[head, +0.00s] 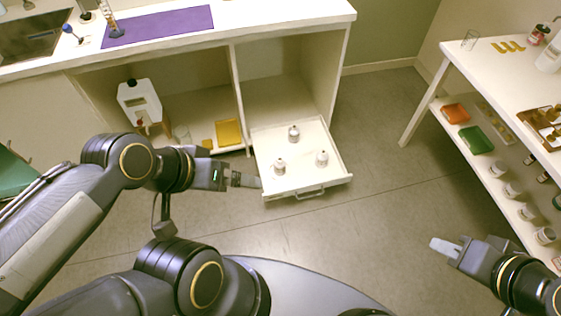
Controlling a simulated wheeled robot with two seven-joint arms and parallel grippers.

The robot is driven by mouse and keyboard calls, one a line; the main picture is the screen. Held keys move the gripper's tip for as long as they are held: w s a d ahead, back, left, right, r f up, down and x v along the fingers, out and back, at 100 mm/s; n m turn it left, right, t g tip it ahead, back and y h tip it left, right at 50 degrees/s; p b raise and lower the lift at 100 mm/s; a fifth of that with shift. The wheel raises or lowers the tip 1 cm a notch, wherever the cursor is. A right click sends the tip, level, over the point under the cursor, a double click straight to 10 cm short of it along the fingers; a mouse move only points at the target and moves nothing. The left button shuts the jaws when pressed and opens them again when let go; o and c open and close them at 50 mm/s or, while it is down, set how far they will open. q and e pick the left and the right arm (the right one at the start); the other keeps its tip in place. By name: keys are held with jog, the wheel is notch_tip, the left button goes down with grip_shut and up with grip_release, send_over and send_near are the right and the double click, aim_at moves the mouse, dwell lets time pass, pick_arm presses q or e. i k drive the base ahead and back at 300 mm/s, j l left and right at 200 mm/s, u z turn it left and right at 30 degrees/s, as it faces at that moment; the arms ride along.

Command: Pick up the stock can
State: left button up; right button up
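A white can (140,103) with a handle and a small red part low on its front stands in the open cabinet at the left; it looks like the stock can. My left gripper (246,181) is to the right of the can and nearer to me, beside the left edge of the pulled-out drawer. It is seen from the side, and its finger gap does not show. My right gripper (444,247) is at the lower right over the floor, far from the can.
The white drawer (282,190) is pulled out and holds three small bottles. A yellow block (229,132) and a glass stand in the cabinet. A purple mat (170,25) lies on the counter. A shelf table (462,50) with jars stands at right. The middle floor is clear.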

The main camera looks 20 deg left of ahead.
aim_at(279, 162)
jog(key=i+j+u, duration=0.2)
jog(key=i+j, duration=0.2)
jog(key=j, duration=0.35)
jog(key=i+j+u, duration=0.2)
jog(key=i+j, duration=0.25)
jog(key=j, duration=0.2)
jog(key=i+j+u, duration=0.2)
jog(key=i+j, duration=0.3)
jog(key=j, duration=0.1)
